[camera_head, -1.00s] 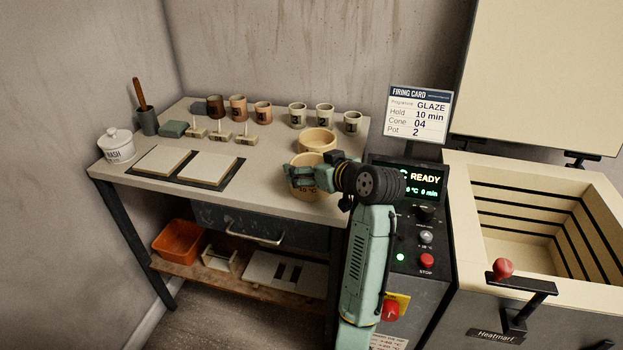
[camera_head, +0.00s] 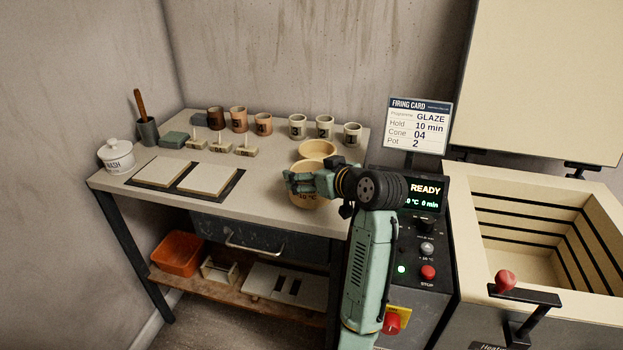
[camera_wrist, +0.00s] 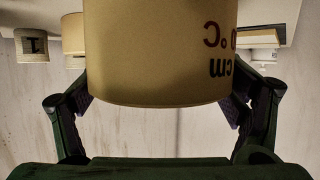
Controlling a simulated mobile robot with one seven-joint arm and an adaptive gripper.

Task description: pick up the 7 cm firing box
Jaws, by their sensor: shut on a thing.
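Two round tan firing boxes stand at the right end of the workbench. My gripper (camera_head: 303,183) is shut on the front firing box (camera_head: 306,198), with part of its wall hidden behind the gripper. In the wrist view this firing box (camera_wrist: 155,50) fills the upper middle, its "°C" and "cm" lettering upside down. The fingers press on its two sides. Its size number is not legible. I cannot tell whether it is clear of the bench top. The other firing box (camera_head: 318,148) is just behind it.
The workbench (camera_head: 270,187) holds several cups (camera_head: 297,126) at the back, small blocks with cones, two pale slabs (camera_head: 208,179) and a lidded wash jar (camera_head: 117,156). The open kiln (camera_head: 590,225) is at right, past the control panel and firing card (camera_head: 417,125).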

